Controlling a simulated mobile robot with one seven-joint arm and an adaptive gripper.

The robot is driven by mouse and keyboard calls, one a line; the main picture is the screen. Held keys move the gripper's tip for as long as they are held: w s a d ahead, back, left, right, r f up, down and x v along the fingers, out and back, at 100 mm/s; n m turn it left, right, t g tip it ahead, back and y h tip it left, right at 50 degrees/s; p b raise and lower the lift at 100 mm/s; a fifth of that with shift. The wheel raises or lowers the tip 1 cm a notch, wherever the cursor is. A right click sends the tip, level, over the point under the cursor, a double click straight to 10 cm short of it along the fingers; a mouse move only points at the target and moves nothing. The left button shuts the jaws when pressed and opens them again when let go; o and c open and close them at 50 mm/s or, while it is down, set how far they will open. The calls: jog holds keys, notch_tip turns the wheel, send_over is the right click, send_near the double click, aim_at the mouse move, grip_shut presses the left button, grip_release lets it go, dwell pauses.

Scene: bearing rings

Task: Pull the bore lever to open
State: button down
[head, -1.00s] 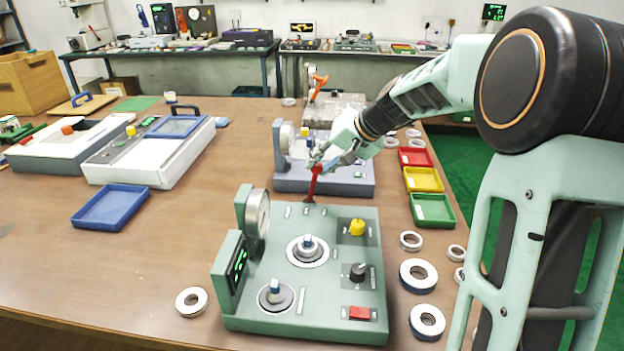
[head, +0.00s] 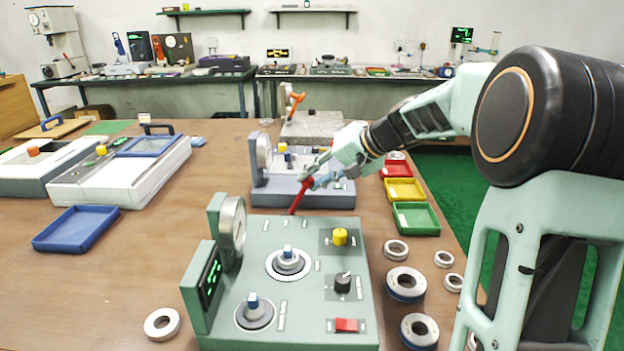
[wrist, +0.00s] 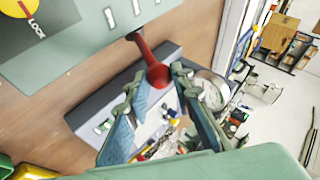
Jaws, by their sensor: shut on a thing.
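The red lever (head: 299,197) rises from the back edge of the green gauge station (head: 270,312) and leans to the right in the head view. My gripper (head: 312,180) is shut on its upper end. In the wrist view the lever (wrist: 145,52) runs from its dark pivot to a rounded red end between the fingertips of my gripper (wrist: 163,78). The station carries two spindles with pale rings, a round dial (head: 231,222), a green-lit display (head: 210,278), a yellow knob (head: 340,237), a black knob (head: 342,282) and a red switch (head: 346,325).
A grey-blue station (head: 280,196) stands close behind my gripper. Red, yellow and green trays (head: 416,219) and several metal rings (head: 405,284) lie to the right. A blue tray (head: 75,229) lies left, with bare tabletop (head: 140,270) in front of it.

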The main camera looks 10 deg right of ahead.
jog(key=shift+s+d+f, duration=0.1)
jog(key=shift+d+f, duration=0.15)
jog(key=shift+f, duration=0.1)
jog(key=c, duration=1.7)
grip_release()
jog(key=shift+c, duration=0.2)
jog(key=shift+o, duration=0.3)
jog(key=shift+r, duration=0.1)
jog(key=shift+r, duration=0.1)
jog(key=v, duration=1.1)
jog(key=shift+s+d+r, duration=0.2)
jog(key=shift+d+r, duration=0.05)
jog(key=shift+r, duration=0.05)
